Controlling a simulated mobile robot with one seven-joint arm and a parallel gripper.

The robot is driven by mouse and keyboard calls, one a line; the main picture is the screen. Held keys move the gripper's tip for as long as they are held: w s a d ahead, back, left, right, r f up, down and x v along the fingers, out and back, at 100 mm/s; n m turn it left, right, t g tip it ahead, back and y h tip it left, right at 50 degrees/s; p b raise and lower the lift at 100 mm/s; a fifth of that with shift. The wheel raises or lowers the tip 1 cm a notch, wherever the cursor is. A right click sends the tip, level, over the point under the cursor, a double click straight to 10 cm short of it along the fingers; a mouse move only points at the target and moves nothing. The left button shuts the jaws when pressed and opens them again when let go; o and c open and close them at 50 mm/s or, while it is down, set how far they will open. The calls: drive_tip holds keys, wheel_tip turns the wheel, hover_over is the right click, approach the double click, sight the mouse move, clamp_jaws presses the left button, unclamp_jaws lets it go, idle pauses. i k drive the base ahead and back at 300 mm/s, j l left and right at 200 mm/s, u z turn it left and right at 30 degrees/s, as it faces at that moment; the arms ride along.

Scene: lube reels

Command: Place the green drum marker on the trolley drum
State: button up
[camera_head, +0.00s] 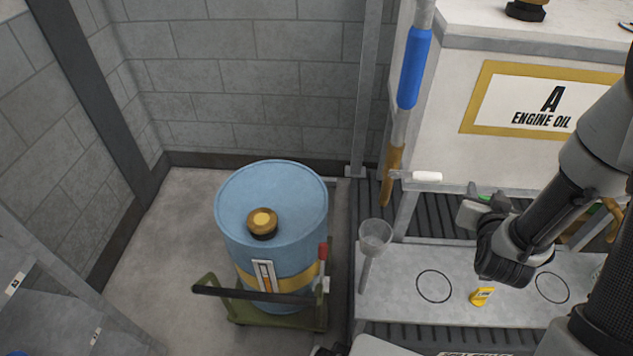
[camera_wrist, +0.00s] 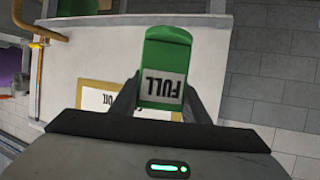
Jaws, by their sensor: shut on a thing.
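The green drum marker (camera_wrist: 167,62), with a white label reading FULL, is between the fingers of my gripper (camera_wrist: 160,100) in the wrist view. My gripper is shut on it. In the head view my gripper (camera_head: 485,207) is at the right, above the grey shelf, and only a sliver of green shows there. The trolley drum (camera_head: 270,205) is a blue drum with a yellow band and a brass-coloured cap on its top. It stands upright on a dark green trolley (camera_head: 250,313), left of my gripper and apart from it.
A grey shelf (camera_head: 400,312) with black circles holds a small yellow marker (camera_head: 481,297). A clear funnel (camera_head: 375,235) and a blue-sleeved hanging pipe (camera_head: 413,68) stand between drum and gripper. A white tank (camera_head: 460,150) labelled A ENGINE OIL is behind. Floor left of the drum is clear.

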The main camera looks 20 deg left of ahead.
sight(266, 183)
drive_tip(key=k+j, duration=0.45)
drive_tip(key=j, duration=0.3)
drive_tip(key=k+j+u, duration=0.1)
drive_tip(key=k+j, duration=0.15)
drive_tip(key=j, duration=0.1)
